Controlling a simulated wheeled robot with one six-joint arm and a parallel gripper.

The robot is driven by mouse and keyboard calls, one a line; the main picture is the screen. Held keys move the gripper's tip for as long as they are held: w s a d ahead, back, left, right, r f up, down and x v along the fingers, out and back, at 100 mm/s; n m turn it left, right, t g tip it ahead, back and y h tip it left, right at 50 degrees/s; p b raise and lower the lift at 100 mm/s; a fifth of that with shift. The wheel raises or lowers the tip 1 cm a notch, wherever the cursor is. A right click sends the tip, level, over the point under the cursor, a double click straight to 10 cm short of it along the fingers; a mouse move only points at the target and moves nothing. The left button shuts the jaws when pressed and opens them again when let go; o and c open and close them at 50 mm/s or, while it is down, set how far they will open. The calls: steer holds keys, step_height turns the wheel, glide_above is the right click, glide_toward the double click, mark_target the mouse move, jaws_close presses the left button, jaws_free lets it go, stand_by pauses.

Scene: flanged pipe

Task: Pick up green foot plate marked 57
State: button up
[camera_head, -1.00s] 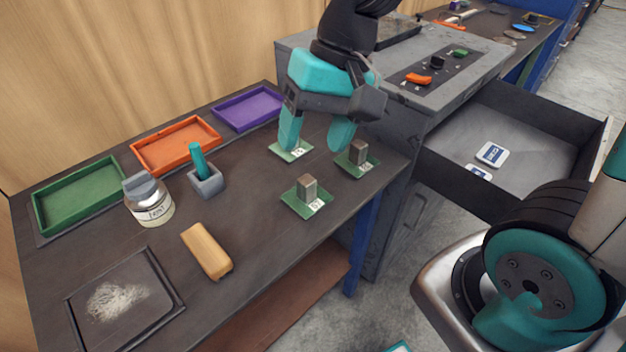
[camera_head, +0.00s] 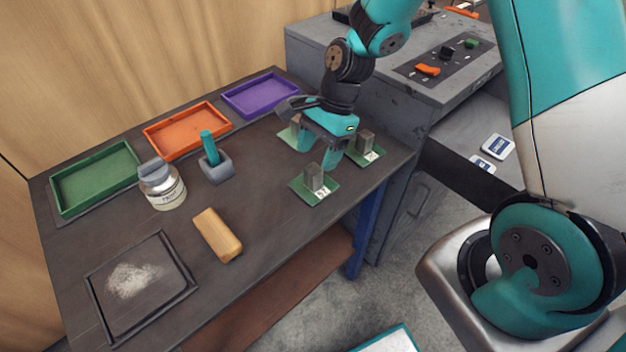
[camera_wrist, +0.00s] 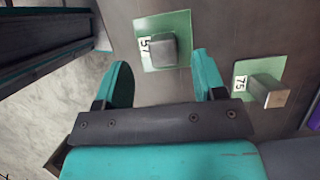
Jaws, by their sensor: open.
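The green foot plate marked 57 (camera_wrist: 177,22) shows at the top centre of the wrist view, with a grey block standing on it. It appears to be the front plate (camera_head: 299,185) of three in the head view, though its number is unreadable there. My gripper (camera_head: 318,154) is open and empty behind and above that plate. In the wrist view its two teal fingers (camera_wrist: 160,75) are spread below the plate, apart from it. A similar plate marked 75 (camera_wrist: 262,65) lies right of my gripper.
Another green plate (camera_head: 376,154) lies close on the right and one (camera_head: 287,134) behind. A purple tray (camera_head: 262,94), an orange tray (camera_head: 187,130) and a wooden block (camera_head: 217,235) share the table. An open drawer (camera_head: 450,150) is on the right.

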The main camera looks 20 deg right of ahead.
mark_target(314, 168)
steer(key=shift+d+p+x, duration=0.2)
steer(key=shift+p+x, duration=0.05)
steer(key=shift+x, duration=1.4)
steer(key=shift+d+p+x, duration=0.2)
steer(key=shift+p+x, duration=0.05)
steer(key=shift+x, duration=1.4)
steer(key=shift+w+f, duration=0.15)
steer(key=shift+w, duration=0.05)
jaws_close()
